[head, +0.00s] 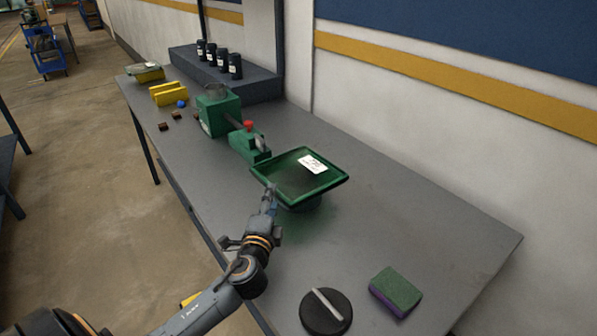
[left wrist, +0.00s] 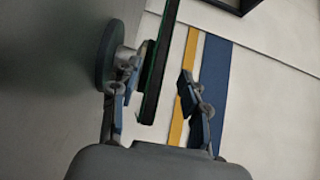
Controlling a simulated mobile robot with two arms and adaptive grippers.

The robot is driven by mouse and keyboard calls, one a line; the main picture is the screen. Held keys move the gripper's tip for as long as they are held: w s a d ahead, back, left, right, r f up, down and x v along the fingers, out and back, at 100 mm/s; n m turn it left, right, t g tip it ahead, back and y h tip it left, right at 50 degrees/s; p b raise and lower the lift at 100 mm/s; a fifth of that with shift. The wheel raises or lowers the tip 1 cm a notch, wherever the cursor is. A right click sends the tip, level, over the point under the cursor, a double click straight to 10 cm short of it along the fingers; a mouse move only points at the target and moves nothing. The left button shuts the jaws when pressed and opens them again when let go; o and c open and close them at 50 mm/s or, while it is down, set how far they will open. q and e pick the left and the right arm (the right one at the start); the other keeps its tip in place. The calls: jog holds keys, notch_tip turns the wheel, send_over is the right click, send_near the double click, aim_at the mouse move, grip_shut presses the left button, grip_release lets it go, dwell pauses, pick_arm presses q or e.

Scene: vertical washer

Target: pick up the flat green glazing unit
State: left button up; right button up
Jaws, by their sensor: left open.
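The flat green glazing unit (head: 322,182) has a raised green rim, a dark face and a white label. It rests, slightly tilted, on a round dark stand (head: 305,204) on the grey bench. My left gripper (head: 269,197) is at its near left edge. In the left wrist view the unit (left wrist: 160,70) shows edge-on, between the two open fingers of my left gripper (left wrist: 160,94). The left finger is close to the unit and the stand (left wrist: 108,55); contact cannot be told. A gap shows before the right finger. My right gripper is out of view.
A green machine (head: 218,112) with a red knob (head: 248,125) stands just behind the unit. A green and purple sponge (head: 397,290) and a dark disc with a grey bar (head: 326,312) lie nearer. Black bottles (head: 220,62) stand at the back. The bench's right side is clear.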

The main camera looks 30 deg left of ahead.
aim_at(298, 173)
pick_arm(q)
jog(key=shift+w+a, duration=0.1)
jog(key=shift+w, duration=0.2)
jog(key=x, duration=0.2)
jog(key=p+x, duration=0.1)
jog(key=x, duration=0.1)
jog(key=shift+d, duration=0.25)
jog(key=shift+w+a+f, duration=0.15)
jog(key=shift+w+a, duration=0.05)
jog(key=shift+w, duration=0.25)
jog(key=shift+s, duration=0.1)
jog(key=c, duration=0.3)
grip_shut()
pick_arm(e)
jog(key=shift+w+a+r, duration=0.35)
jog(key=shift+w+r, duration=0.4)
